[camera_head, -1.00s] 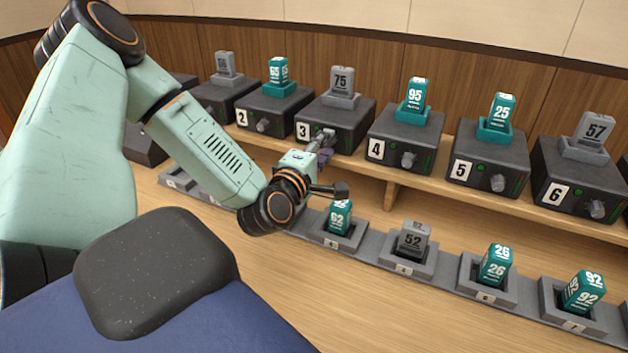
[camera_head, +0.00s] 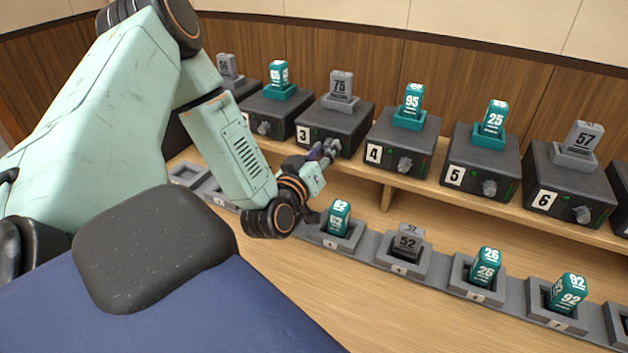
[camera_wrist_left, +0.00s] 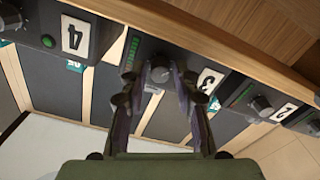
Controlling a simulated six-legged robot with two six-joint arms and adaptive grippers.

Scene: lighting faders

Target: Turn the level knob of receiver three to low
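Receiver three (camera_head: 352,118) is a dark box on the wooden shelf with a white "3" label and a grey handset marked 75 on top. Its level knob (camera_wrist_left: 159,66) is on the front face, beside a green light bar (camera_wrist_left: 134,50) in the left wrist view. The fingers partly cover the knob in the head view. My right gripper is not in view.
Receiver four (camera_head: 402,142) and receiver two (camera_head: 275,112) stand on either side, each with a protruding knob. Below the shelf, a row of grey docks holds handsets, including teal 62 (camera_head: 338,218) and grey 52 (camera_head: 408,243). Bare wooden desk (camera_head: 330,285) lies in front.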

